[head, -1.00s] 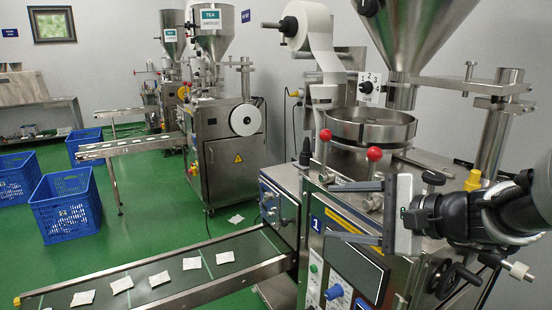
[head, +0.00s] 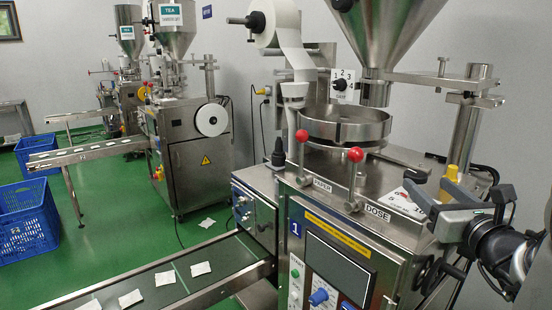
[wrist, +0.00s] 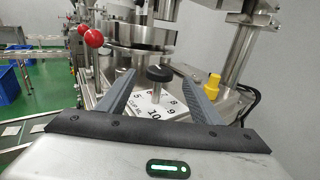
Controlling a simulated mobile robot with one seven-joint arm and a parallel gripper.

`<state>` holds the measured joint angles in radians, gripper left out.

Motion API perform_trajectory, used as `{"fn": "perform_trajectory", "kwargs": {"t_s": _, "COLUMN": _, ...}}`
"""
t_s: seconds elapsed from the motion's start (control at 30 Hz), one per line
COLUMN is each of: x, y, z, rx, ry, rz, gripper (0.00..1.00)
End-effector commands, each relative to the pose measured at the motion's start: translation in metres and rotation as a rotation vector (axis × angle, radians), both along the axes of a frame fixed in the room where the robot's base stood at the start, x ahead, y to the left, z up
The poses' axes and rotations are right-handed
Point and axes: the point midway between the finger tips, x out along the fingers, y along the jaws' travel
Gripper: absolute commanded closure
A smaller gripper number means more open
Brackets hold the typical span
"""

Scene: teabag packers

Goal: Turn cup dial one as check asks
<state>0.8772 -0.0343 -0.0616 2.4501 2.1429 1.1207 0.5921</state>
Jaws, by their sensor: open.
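The cup dial is a black round knob (head: 416,176) on a post above a white numbered plate (head: 402,200), on top of the machine marked 1. In the wrist view the knob (wrist: 160,73) stands over the plate (wrist: 154,105), whose numbers include 5, 8, 9 and 10. My gripper (head: 434,188) is open by the dial. In the wrist view my gripper (wrist: 152,72) has one finger on each side of the knob, with gaps showing. I cannot tell how far the knob is beyond the fingertips. No pointer mark is readable.
Two red-balled levers (head: 302,136) (head: 355,155) stand left of the dial. A steel bowl (head: 345,125) and hopper rise behind. A yellow cap (wrist: 213,84) and steel post are close on the right. A small dial card (head: 341,85) shows 1 to 4.

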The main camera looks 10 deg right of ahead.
Motion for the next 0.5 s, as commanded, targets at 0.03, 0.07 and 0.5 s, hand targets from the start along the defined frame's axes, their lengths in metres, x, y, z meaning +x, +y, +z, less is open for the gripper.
{"fn": "perform_trajectory", "kwargs": {"t_s": 0.03, "x": 0.013, "y": 0.0, "z": -0.002, "rx": 0.0, "ry": 0.0, "rz": 0.004, "gripper": 0.4}}
{"fn": "perform_trajectory", "kwargs": {"t_s": 0.07, "x": 0.019, "y": 0.0, "z": -0.002, "rx": 0.0, "ry": 0.0, "rz": 0.005, "gripper": 0.4}}
{"fn": "perform_trajectory", "kwargs": {"t_s": 0.5, "x": 0.095, "y": -0.007, "z": 0.0, "rx": -0.001, "ry": 0.0, "rz": 0.001, "gripper": 0.4}}
